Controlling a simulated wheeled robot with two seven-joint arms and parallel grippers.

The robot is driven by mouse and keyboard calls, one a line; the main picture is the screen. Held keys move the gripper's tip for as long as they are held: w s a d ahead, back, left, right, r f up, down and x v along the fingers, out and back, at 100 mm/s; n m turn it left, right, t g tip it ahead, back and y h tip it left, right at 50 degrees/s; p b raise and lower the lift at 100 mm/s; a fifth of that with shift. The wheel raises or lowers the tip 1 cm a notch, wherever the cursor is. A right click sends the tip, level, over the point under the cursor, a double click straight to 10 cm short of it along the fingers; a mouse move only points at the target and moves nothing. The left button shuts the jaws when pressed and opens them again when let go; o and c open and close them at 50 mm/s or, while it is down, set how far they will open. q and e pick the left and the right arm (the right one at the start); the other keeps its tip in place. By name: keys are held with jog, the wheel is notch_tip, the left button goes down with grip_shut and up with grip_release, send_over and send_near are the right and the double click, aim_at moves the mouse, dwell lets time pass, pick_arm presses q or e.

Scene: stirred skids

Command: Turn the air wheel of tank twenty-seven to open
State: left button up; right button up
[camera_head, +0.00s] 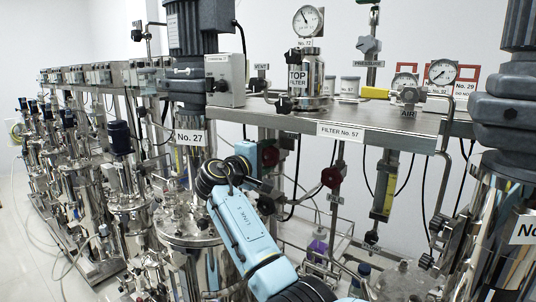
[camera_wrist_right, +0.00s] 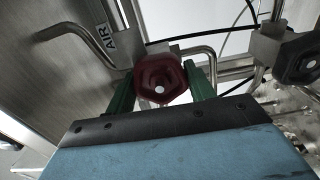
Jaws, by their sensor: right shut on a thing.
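The air wheel (camera_wrist_right: 160,78) is a dark red, lobed knob with a pale centre in the right wrist view. It sits on a metal valve body beside a plate marked AIR (camera_wrist_right: 105,38). The green fingers of my right gripper (camera_wrist_right: 161,96) stand on either side of it, shut on it. In the head view my right gripper (camera_head: 258,158) is beside the No. 27 sign (camera_head: 190,137), above the steel tank (camera_head: 190,240); its fingertips are hard to make out there. My left gripper is in neither view.
A dark knob (camera_wrist_right: 303,58) sits close to the right of the wheel in the wrist view. In the head view another red wheel (camera_head: 331,177) hangs below the Filter No. 57 shelf (camera_head: 380,133). Bent pipes and black hoses crowd the area.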

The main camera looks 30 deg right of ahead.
jog(key=n, duration=0.6)
jog(key=shift+f, duration=0.15)
jog(key=n, duration=0.6)
jog(key=shift+f, duration=0.15)
jog(key=shift+s+n, duration=0.1)
jog(key=shift+n, duration=0.2)
jog(key=o, duration=1)
jog(key=shift+c, duration=0.2)
jog(key=shift+a, duration=0.1)
jog(key=b+v, duration=0.3)
jog(key=v, duration=1)
jog(key=shift+s+a, duration=0.1)
